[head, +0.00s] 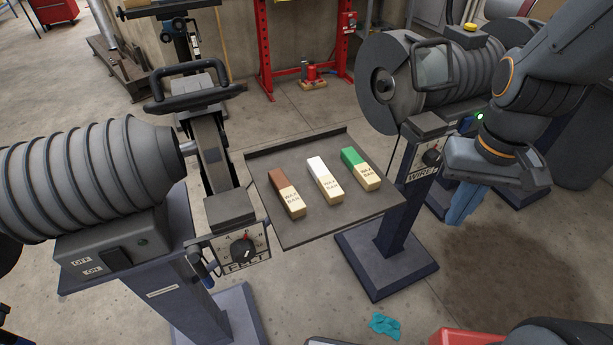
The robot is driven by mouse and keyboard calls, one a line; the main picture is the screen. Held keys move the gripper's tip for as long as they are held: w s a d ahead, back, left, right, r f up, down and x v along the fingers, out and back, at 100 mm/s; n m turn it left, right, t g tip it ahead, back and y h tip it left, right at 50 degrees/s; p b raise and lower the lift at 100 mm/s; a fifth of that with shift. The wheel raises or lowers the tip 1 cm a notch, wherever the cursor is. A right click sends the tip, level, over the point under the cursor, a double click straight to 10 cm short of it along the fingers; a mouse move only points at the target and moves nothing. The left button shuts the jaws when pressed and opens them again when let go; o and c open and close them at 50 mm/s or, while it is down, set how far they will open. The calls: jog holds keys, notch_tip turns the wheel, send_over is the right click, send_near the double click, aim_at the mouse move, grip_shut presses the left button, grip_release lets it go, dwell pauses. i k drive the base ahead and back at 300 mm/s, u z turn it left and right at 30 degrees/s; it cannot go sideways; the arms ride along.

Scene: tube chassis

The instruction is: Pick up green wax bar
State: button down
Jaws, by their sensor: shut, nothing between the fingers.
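The green wax bar (360,168) lies on a dark metal tray (318,227) between two machines. It has a green top end and a cream wrapper printed with lettering. It is the rightmost of three bars on the tray. A white wax bar (325,180) lies to its left, and a brown wax bar (286,192) lies farther left. My gripper (462,208) hangs at the right, beyond the right machine's stand and apart from the tray. It is shut and empty, with its blue fingers pointing down.
A ribbed grey machine (85,180) with a dial stands left of the tray. Another machine (450,75) with a wire wheel stands at the right, close to my arm. A teal cloth (384,325) lies on the floor. The space above the tray looks clear.

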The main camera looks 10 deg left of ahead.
aim_at(367, 178)
jog(key=u, duration=0.55)
jog(key=i, duration=0.5)
jog(key=z, duration=0.05)
jog(key=k, duration=1.2)
jog(key=u, duration=0.05)
